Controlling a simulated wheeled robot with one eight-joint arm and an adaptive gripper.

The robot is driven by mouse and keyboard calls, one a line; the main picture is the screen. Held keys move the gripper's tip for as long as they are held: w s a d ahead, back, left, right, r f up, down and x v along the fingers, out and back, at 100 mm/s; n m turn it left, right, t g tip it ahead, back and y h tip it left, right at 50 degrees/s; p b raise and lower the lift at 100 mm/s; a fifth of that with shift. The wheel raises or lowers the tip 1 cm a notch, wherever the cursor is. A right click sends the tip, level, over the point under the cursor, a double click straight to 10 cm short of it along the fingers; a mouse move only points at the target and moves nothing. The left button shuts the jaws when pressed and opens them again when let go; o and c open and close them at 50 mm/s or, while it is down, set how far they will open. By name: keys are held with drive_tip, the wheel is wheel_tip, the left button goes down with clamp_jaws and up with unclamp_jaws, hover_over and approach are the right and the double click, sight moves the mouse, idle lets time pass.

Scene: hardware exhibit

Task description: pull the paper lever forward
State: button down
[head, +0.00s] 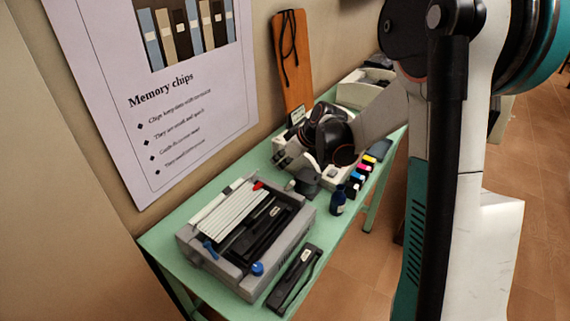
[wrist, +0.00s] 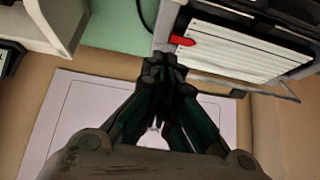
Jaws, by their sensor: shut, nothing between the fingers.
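A grey printer (head: 290,238) stands on the green table, with white ridged paper-like slats on its top. A small red lever (head: 258,185) sticks up at its back right corner. The red lever (wrist: 182,41) also shows in the wrist view, just above and to the right of my fingertips. My gripper (wrist: 166,64) is shut and empty, close to the lever. I cannot tell whether they touch. In the head view my dark wrist is to the right of the printer, and its fingers are hard to make out.
The printer also has a blue knob (head: 257,268) and a blue lever (head: 210,250). A black bar-shaped part (head: 295,278) lies in front. A dark blue bottle (head: 338,200) and coloured cartridges (head: 363,172) stand to the right. A poster (head: 165,90) hangs on the wall behind.

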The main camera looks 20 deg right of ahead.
drive_tip(key=p+v, duration=0.2)
drive_tip(key=v, duration=0.7)
drive_tip(key=shift+s+d+p, duration=0.25)
drive_tip(key=shift+p, duration=0.05)
drive_tip(key=shift+r, duration=0.1)
drive_tip(key=s+a+r+m+h+b, duration=0.1)
drive_tip(key=s+a+r+m, duration=0.1)
drive_tip(key=s+a+r, duration=0.3)
drive_tip(key=s+a+r+m, duration=0.2)
drive_tip(key=s+a, duration=0.1)
drive_tip(key=s, duration=0.5)
drive_tip(key=s+f+m+t+h+b, duration=0.1)
drive_tip(key=s+f+m+h+b, duration=0.1)
drive_tip(key=s, duration=1.1)
drive_tip(key=shift+d+f+m+h+b, duration=0.4)
drive_tip(key=shift+f+m+h, duration=0.05)
drive_tip(key=shift+m+h, duration=0.15)
drive_tip(key=c, duration=2.3)
unclamp_jaws()
